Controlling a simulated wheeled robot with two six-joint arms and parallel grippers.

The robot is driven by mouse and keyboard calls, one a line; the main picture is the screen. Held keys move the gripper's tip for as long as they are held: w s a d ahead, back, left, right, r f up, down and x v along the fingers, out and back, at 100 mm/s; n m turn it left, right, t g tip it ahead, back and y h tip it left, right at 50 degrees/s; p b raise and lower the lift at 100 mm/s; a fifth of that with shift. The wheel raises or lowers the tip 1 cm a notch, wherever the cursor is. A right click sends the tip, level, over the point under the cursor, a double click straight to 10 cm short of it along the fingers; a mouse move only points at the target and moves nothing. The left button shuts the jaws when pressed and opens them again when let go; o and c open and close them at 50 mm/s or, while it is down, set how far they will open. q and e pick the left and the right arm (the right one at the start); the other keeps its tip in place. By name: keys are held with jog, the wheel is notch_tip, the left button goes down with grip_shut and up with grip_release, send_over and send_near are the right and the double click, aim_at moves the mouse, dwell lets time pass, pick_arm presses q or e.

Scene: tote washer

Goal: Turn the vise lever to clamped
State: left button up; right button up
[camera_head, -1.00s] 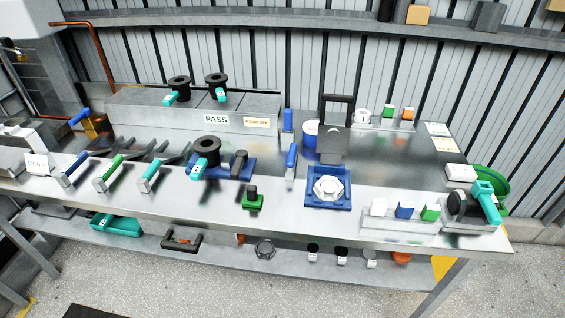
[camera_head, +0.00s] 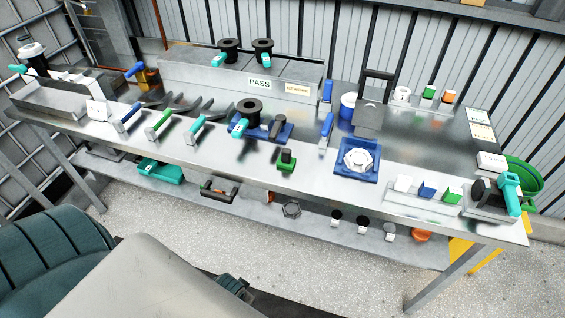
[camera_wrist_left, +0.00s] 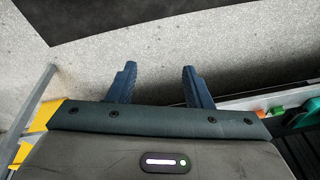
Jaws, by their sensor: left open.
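A dark fixture on a grey base with an upright teal lever (camera_head: 509,192) stands at the right end of the steel bench. It may be the vise, but I cannot tell for sure, nor how its lever is set. Another device with a teal handle (camera_head: 18,69) stands at the far left end. My left gripper (camera_wrist_left: 160,84) shows in the left wrist view with its two blue fingers apart, open and empty above the floor. It is away from the bench fixtures. My right gripper is in neither view.
The steel bench (camera_head: 225,165) carries black flanged parts with teal handles, several handled tools, a blue tray (camera_head: 345,172) with a white hex part, and coloured blocks. A green bin (camera_head: 528,180) is at the right end. A lower shelf holds small parts. Floor in front is clear.

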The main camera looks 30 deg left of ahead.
pick_arm(q)
jog(key=w+r+t+p, duration=0.1)
jog(key=w+r, duration=0.3)
jog(key=r, duration=0.8)
jog(key=w+r+p, duration=0.2)
jog(key=w+r, duration=0.2)
jog(key=r, duration=0.7)
jog(key=w+a+r, duration=0.2)
jog(key=w+r, duration=0.2)
jog(key=w, duration=0.3)
jog(key=w+a+r+n, duration=0.1)
jog(key=w+a+r, duration=0.1)
jog(key=w+r, duration=0.2)
jog(key=w+a+r+n, duration=0.1)
jog(key=w+a+r, duration=0.2)
jog(key=w, duration=0.8)
jog(key=shift+w+r+t, duration=0.1)
jog(key=shift+r+t, duration=0.2)
jog(key=shift+r, duration=0.1)
jog(key=n, duration=0.2)
send_near(277, 125)
jog(key=v, duration=0.2)
jog(key=p+x, duration=0.3)
jog(key=x, duration=0.6)
jog(key=shift+f+p, duration=0.15)
jog(key=shift+p, duration=0.15)
jog(key=shift+w+f, duration=0.25)
jog(key=shift+f, duration=0.4)
jog(key=shift+c, duration=0.4)
